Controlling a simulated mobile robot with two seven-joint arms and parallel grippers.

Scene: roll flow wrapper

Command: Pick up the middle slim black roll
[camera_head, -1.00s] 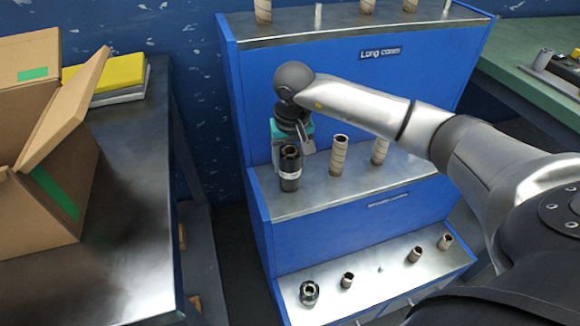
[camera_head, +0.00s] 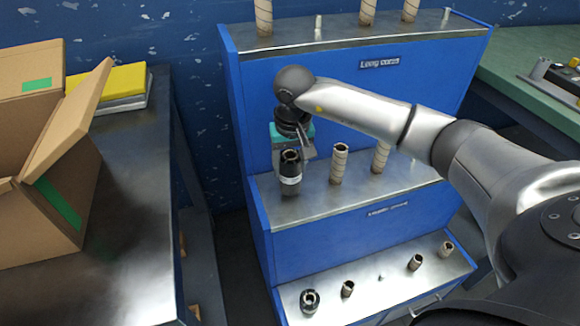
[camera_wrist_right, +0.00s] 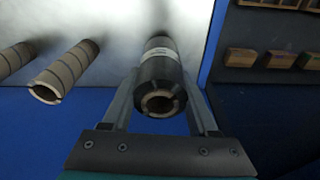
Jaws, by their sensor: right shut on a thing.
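A slim black roll (camera_head: 290,178) with a pale label band and a brown core stands at the left end of the middle shelf (camera_head: 320,203). In the right wrist view the same black roll (camera_wrist_right: 160,80) sits between the two fingers of the gripper (camera_wrist_right: 161,103). I cannot tell whether its base touches the shelf. My left gripper is not in view.
Bare brown cores (camera_head: 339,164) stand to the right on the same shelf. A short black roll (camera_head: 309,301) and small cores are on the lower shelf; taller cores (camera_head: 263,18) are on top. An open carton (camera_head: 45,160) is on the dark table (camera_head: 130,220) at left.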

